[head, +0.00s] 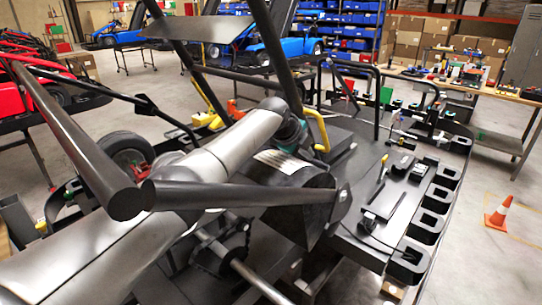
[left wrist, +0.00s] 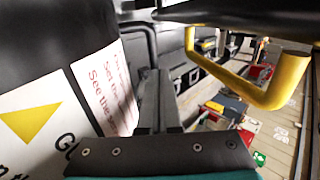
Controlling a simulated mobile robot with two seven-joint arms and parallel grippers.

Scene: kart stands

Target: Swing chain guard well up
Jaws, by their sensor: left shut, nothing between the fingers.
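The chain guard (head: 300,190) is a black, rounded cover in the middle of the head view, with a white printed label on top. In the left wrist view its black side (left wrist: 45,50) fills the left, with a warning label and yellow triangle. A yellow handle (head: 322,132) stands just right of my left gripper; a yellow bar also shows in the left wrist view (left wrist: 270,98). My left gripper (head: 303,153) is shut and empty beside the guard's label, its fingers (left wrist: 153,85) between guard and yellow bar. Its tips are mostly hidden in the head view. My right gripper is out of view.
Thick black tubes (head: 75,140) cross in front of the guard and above my left arm. A black bench with tools and open holders (head: 425,222) lies to the right. An orange cone (head: 498,212) stands on the floor at far right.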

